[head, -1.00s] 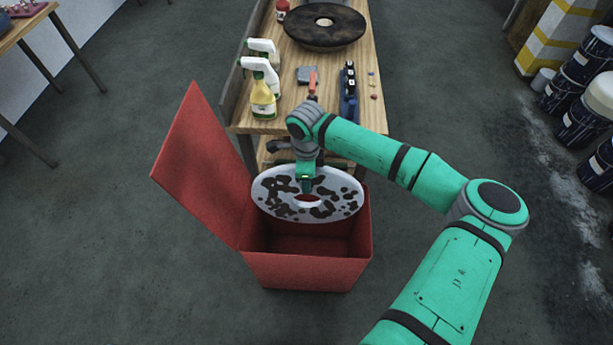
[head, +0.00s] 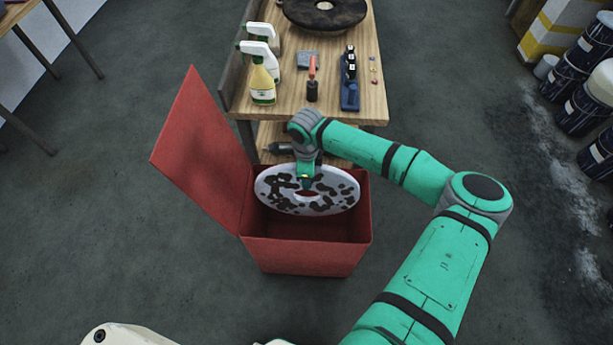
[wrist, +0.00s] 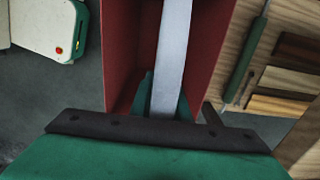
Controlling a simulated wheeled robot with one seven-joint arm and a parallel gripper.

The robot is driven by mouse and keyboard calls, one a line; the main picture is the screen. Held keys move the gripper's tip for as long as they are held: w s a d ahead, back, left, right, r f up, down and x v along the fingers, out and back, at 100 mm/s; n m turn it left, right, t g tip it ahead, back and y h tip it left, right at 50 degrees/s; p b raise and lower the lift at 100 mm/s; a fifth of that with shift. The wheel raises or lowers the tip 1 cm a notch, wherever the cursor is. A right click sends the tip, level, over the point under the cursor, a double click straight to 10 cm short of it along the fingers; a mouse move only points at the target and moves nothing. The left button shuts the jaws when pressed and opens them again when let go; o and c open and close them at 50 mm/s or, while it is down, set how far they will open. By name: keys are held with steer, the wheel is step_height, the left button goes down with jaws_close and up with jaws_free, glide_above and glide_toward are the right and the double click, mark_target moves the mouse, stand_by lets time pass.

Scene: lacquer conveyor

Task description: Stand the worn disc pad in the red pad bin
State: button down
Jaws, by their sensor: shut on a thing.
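The worn disc pad (head: 285,191) is a white ring with dark blotches and a centre hole. My gripper (head: 305,179) is shut on it near the hole. The pad stands roughly upright with a tilt, its lower part inside the opening of the red pad bin (head: 305,257). The bin's lid (head: 202,150) stands open on the left. In the wrist view the pad shows edge-on as a pale band (wrist: 173,60) between the fingers (wrist: 162,97), with red bin walls on both sides. Whether the pad touches the bin floor cannot be seen.
A wooden workbench (head: 335,100) stands behind the bin, with spray bottles (head: 262,80), a blue tool (head: 350,85), an orange-handled tool (head: 312,80) and a dark round pad (head: 325,14) on it. Dark drums (head: 580,100) stand at right. Floor left of the bin is clear.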

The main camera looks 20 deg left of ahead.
steer(key=c, duration=1.6)
jaws_free()
steer(key=shift+r, duration=0.1)
step_height(320, 180, up, 11)
steer(key=shift+f, duration=0.2)
